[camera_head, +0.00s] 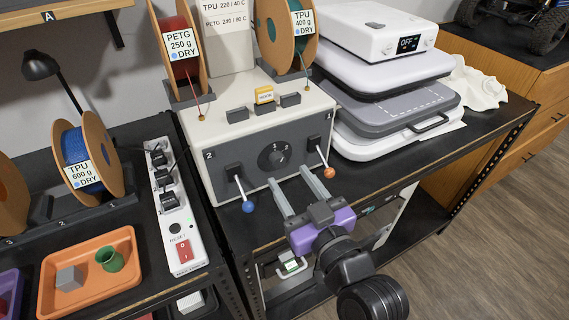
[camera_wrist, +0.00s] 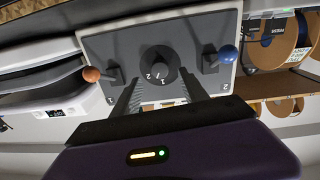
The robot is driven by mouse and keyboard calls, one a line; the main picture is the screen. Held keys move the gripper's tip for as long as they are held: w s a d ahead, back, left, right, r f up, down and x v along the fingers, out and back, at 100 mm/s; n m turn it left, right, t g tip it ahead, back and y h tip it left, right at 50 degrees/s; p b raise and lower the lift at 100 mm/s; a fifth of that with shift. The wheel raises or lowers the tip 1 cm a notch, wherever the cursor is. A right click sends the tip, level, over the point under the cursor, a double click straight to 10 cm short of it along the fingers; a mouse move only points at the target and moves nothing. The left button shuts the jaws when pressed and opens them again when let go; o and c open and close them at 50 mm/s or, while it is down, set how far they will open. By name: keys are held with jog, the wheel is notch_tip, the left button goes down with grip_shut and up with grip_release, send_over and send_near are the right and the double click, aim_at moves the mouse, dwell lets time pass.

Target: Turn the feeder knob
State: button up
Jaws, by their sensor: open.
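The feeder knob (camera_head: 274,155) is a dark round dial on the grey front panel of a white feeder box (camera_head: 312,98). It also shows in the wrist view (camera_wrist: 158,66), with numbers on it. A lever with a blue ball (camera_head: 248,206) is on its left and one with an orange ball (camera_head: 328,172) on its right. My gripper (camera_head: 298,188) is open and empty, in front of and just below the knob, its two grey fingers pointing at the panel. In the wrist view the fingers (camera_wrist: 160,95) lie on either side below the knob, and no contact shows.
Two spools, red (camera_head: 180,42) and green (camera_head: 287,32), stand on the feeder box. A power strip (camera_head: 175,210) and an orange tray (camera_head: 92,270) are at left. A white and grey press (camera_head: 390,95) stands close at right.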

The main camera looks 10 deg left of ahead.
aim_at(279, 163)
jog(key=shift+x, duration=2.25)
grip_shut()
